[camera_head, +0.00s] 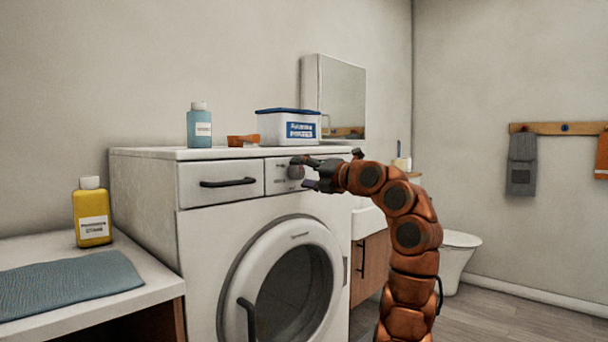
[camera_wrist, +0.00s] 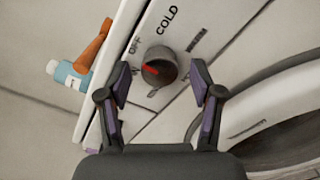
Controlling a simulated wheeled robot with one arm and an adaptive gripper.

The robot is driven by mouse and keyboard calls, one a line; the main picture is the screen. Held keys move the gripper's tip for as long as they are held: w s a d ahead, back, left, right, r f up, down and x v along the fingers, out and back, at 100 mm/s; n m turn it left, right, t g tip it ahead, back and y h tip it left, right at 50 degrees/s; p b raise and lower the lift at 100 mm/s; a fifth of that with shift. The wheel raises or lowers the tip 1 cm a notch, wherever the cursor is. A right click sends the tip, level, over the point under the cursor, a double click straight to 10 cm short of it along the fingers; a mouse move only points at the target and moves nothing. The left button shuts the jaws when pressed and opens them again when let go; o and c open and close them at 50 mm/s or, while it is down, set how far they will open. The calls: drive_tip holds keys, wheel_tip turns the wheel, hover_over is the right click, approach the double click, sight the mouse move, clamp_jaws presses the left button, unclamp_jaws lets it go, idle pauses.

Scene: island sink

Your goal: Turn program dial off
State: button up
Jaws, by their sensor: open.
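The program dial (camera_wrist: 160,66) is a dark round knob with a red mark on the washing machine's white panel. In the wrist view its red mark lies on the knob's left part. The label OFF (camera_wrist: 135,45) is printed up and left of it, and COLD (camera_wrist: 167,19) is above. Other labels are too blurred to read. In the head view the dial (camera_head: 296,172) is at the panel's right, partly behind my fingers. My gripper (camera_wrist: 162,82) is open, with one purple-padded finger on each side of the dial. I see no clear contact.
The washing machine (camera_head: 145,200) has a drawer handle (camera_head: 228,182) left of the dial and a round door (camera_head: 245,262) below. On top stand a blue bottle (camera_head: 199,128), an orange item (camera_head: 242,141) and a blue-lidded box (camera_head: 272,130). A yellow bottle (camera_head: 92,208) stands on the left counter.

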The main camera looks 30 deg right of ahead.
drive_tip(key=shift+s, duration=0.1)
drive_tip(key=v, duration=1.1)
drive_tip(key=shift+s+d, duration=0.2)
drive_tip(key=shift+s, duration=0.2)
idle(0.6)
